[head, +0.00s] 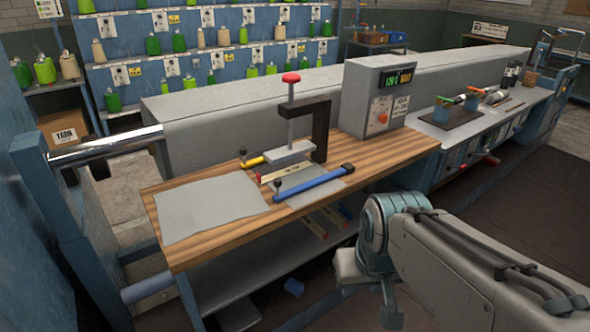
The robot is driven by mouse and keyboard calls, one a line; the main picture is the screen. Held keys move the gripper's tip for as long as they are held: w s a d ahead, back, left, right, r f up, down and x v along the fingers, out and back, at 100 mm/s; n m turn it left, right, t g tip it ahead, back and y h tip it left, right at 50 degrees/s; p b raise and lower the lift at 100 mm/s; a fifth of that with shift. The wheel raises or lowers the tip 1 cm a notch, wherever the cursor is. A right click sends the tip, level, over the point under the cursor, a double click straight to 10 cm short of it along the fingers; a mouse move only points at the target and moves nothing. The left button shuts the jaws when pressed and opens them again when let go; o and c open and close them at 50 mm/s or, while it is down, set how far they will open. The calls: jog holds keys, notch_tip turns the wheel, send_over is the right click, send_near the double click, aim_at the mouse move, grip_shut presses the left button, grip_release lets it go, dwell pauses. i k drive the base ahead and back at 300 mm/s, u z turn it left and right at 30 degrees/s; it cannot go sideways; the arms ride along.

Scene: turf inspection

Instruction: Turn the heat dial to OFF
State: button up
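The heat dial (383,117) is a small orange-red knob on the front of a grey control box (362,88). The box stands at the back right of the wooden bench. A lit display (397,77) with green and red characters sits above the dial, and a small printed label (401,106) is beside it. The dial's pointer direction is too small to read. My arm reaches in from the lower right, in front of and below the box, clear of the dial. I cannot make out my gripper's fingers.
The wooden bench (215,245) holds a grey sheet (212,208), a clamp press with a red knob (291,77), and a blue-handled tool (314,184). A long grey beam (215,120) runs behind. A grey worktop (470,130) with tools continues right.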

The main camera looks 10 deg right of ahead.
aim_at(384, 118)
jog(key=z, duration=0.15)
jog(key=k, duration=0.25)
jog(key=z, duration=1.05)
jog(key=k, duration=1.1)
jog(key=z, duration=0.6)
jog(key=i, duration=0.9)
jog(key=u, duration=1.05)
jog(key=i, duration=1)
jog(key=u, duration=1.05)
jog(key=i, duration=0.2)
jog(key=u, duration=0.15)
jog(key=k, duration=0.5)
jog(key=z, duration=0.65)
jog(key=i, duration=0.25)
jog(key=z, duration=0.2)
